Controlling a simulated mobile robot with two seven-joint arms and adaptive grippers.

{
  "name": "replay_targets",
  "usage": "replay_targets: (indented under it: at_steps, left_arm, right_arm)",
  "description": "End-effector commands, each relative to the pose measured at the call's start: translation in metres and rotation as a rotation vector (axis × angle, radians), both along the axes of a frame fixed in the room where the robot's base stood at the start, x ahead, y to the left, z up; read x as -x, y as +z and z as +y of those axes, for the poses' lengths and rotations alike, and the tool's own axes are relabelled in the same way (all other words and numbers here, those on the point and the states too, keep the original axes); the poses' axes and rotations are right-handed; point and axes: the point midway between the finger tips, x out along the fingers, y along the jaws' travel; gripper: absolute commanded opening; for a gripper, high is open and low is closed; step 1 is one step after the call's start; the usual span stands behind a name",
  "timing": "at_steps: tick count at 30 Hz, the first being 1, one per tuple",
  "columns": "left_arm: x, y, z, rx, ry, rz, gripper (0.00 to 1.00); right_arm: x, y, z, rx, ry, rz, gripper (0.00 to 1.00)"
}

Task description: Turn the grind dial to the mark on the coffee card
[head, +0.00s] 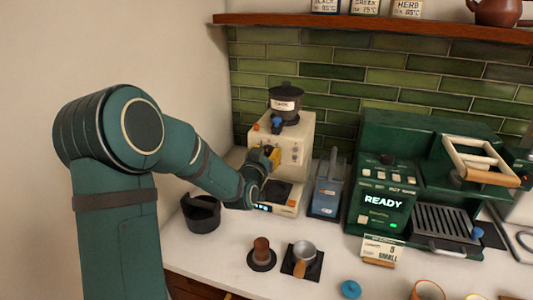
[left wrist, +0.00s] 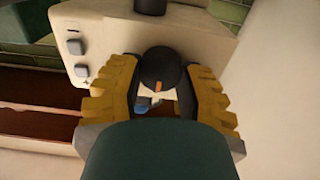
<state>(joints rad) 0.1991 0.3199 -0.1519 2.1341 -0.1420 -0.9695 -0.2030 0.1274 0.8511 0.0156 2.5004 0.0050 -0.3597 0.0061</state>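The cream grinder (head: 293,140) stands against the tiled wall, with a dark, labelled hopper (head: 285,100) on top. My left gripper (head: 270,157) is at its front face and covers the dial in the head view. In the left wrist view, a round black dial (left wrist: 160,66) with an orange mark at its lower edge sits between my yellow left fingers (left wrist: 162,75). One finger is on each side, very close to it; whether they touch is unclear. The coffee card (head: 380,250) stands before the green machine, showing "5" and "SMALL". My right gripper is not in view.
The green coffee machine (head: 430,150) reads "READY". A blue-grey container (head: 327,190) stands right of the grinder.

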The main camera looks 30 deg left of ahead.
Motion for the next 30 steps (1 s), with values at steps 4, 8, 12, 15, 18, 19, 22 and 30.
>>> replay_targets:
  at_steps: [4,8,12,15,18,19,22,30]
  left_arm:
    - [0.0,0.001,0.0,0.0,0.0,-0.002,0.02]
    - [0.0,0.001,0.0,-0.008,0.0,-0.001,0.01]
    - [-0.001,0.0,0.0,-0.042,0.0,0.006,0.01]
    - [-0.001,0.0,-0.001,-0.087,0.0,0.014,0.01]
    - [-0.001,-0.001,-0.001,-0.15,0.001,0.03,0.01]
    - [-0.001,-0.001,-0.001,-0.173,0.0,0.034,0.01]
    - [-0.001,-0.001,-0.001,-0.256,0.0,0.053,0.01]
    - [-0.001,-0.001,-0.002,-0.504,0.001,0.113,0.01]
  right_arm:
    - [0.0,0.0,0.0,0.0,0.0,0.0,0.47]
    - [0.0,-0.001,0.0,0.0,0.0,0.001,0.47]
    - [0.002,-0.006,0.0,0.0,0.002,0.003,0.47]
    - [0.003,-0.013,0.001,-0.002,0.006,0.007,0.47]
    - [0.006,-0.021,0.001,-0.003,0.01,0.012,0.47]
    - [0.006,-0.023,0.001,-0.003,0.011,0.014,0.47]
    - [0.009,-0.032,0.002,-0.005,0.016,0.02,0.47]
    - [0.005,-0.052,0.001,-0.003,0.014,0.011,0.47]
